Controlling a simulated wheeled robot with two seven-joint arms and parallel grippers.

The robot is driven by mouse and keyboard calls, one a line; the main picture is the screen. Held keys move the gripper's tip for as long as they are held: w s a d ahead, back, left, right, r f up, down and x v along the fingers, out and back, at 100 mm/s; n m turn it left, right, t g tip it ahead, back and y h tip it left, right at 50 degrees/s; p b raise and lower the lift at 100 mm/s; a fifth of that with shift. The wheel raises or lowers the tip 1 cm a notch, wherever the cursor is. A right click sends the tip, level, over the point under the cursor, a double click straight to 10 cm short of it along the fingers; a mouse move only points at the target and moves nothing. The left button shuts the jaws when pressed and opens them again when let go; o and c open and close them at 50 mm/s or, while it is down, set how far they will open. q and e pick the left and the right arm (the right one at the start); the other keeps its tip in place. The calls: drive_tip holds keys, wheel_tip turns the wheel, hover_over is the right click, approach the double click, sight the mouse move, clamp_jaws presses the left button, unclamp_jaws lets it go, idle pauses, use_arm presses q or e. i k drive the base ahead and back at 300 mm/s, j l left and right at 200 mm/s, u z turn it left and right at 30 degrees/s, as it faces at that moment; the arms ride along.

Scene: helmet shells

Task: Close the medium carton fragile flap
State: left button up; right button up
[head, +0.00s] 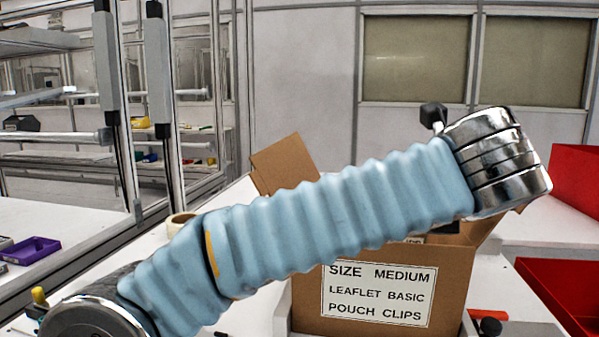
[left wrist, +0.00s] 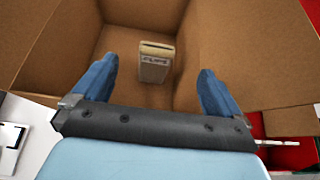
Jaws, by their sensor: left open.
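The medium carton (head: 385,300) stands on the white table, labelled "SIZE MEDIUM, LEAFLET BASIC, POUCH CLIPS". One of its flaps (head: 284,163) stands up at the back left; I cannot read a fragile mark on it. My left arm crosses in front of the carton and hides much of its top. In the left wrist view my left gripper (left wrist: 160,92) is open, with blue fingers apart over the open carton. A small pale box (left wrist: 157,60) with a label stands inside the carton, beyond the fingers and not held. My right gripper is not in view.
Red bins (head: 575,180) stand at the right. A roll of tape (head: 182,222) lies on the table left of the carton. A purple tray (head: 33,250) sits at the far left. Metal posts (head: 160,80) and shelving stand at the left.

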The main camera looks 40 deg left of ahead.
sight(285, 163)
drive_tip(key=k+l, duration=0.75)
drive_tip(key=k, duration=0.1)
